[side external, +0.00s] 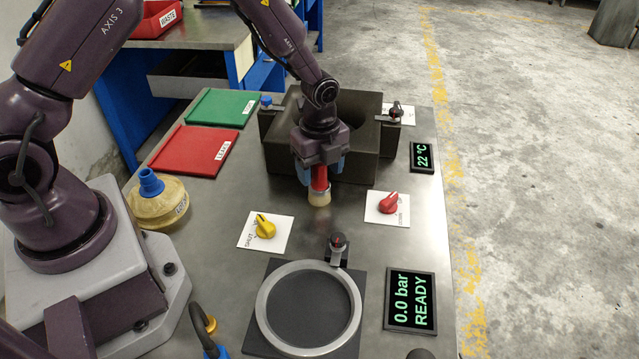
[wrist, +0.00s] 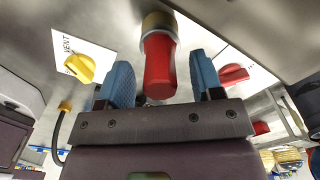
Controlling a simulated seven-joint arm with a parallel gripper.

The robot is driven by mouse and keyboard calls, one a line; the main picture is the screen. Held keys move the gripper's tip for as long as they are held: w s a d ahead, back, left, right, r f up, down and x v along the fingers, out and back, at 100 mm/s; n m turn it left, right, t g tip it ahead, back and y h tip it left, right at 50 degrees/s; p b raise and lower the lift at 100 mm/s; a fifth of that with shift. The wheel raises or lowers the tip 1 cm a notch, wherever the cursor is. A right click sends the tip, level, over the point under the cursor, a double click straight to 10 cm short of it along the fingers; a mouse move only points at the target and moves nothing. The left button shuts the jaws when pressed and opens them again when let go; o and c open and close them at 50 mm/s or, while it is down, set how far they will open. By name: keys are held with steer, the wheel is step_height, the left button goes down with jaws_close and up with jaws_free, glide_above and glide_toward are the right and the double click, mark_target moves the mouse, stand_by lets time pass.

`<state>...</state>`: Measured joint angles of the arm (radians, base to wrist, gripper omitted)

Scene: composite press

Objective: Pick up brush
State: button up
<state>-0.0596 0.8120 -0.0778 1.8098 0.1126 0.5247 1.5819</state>
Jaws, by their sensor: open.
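The brush has a red handle and a pale, tan head. In the side external view the brush (side external: 319,186) is upright on the metal table, head down, in front of the dark block. My gripper (side external: 320,170) is above it, pointing down, with its blue fingers on either side of the red handle. In the wrist view the red handle of the brush (wrist: 159,68) lies between the two blue fingers of my gripper (wrist: 162,82). Gaps show on both sides, so the fingers are open and apart from the handle.
A dark hollow block (side external: 375,160) stands right behind my gripper. A yellow knob (side external: 265,226) and a red knob (side external: 388,203) flank the brush. A grey ring (side external: 267,310) lies in front. Green (side external: 222,107) and red (side external: 190,150) trays and a yellowish jar (side external: 158,205) are at left.

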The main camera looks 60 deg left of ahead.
steer(key=shift+f, duration=0.75)
steer(key=c, duration=1)
steer(key=shift+r, duration=0.1)
steer(key=shift+r, duration=0.5)
steer(key=s+r, duration=1.2)
steer(key=s, duration=0.2)
